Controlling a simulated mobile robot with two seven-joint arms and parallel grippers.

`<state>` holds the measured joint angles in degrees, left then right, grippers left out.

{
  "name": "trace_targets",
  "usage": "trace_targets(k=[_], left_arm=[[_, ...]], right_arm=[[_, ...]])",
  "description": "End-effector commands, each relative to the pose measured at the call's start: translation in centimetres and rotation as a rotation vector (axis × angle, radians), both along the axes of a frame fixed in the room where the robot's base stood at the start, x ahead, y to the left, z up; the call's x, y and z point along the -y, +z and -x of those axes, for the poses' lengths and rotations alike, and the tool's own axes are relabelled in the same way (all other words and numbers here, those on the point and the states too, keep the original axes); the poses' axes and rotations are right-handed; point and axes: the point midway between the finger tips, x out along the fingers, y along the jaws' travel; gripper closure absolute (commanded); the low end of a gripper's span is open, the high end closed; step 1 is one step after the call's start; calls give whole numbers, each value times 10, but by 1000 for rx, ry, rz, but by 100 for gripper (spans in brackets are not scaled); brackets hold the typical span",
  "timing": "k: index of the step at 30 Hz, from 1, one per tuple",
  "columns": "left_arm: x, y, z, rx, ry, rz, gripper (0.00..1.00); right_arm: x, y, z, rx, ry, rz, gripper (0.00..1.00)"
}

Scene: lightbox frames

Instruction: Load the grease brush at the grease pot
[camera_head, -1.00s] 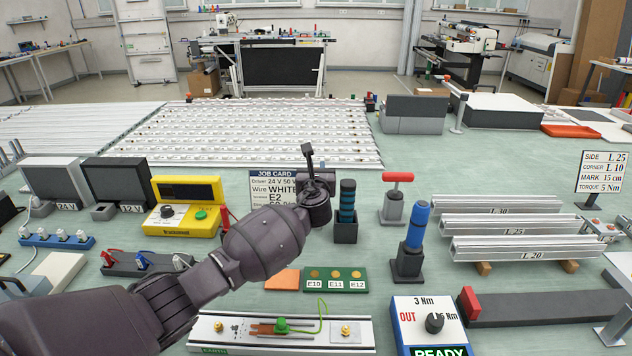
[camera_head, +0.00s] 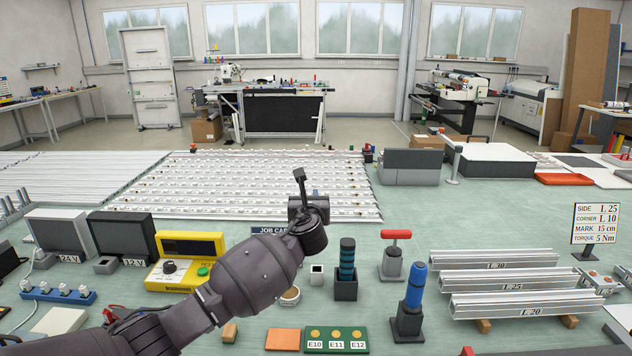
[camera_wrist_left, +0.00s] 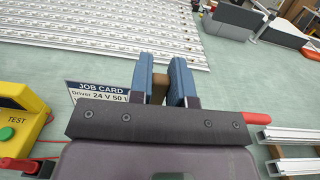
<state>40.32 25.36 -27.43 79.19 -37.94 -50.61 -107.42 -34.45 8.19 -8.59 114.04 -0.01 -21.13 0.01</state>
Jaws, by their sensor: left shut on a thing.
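My right gripper is not in view.
A small white-topped holder (camera_head: 317,275) and a dark stand with a blue-banded tool (camera_head: 347,272) stand right of the pot. A blue-handled driver (camera_head: 413,292) and red-handled tool (camera_head: 394,255) are further right. The job card (camera_head: 270,231) is mostly behind my arm.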

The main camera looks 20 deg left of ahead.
Motion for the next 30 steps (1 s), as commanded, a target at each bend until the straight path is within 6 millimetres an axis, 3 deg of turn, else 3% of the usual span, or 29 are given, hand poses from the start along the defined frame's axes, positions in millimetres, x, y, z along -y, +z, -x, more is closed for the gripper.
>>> trace_targets(k=[6,12,15,21,30], left_arm=[[-24,-57,38,-7,40,3,100],[-41,-84,67,-3,47,3,100],[-45,-82,76,2,34,3,100],[-40,-65,72,2,-11,0,100],[-38,-74,71,2,-25,0,100]], right_arm=[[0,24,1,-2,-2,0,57],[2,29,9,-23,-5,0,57],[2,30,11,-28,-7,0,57],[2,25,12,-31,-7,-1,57],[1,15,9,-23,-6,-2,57]])
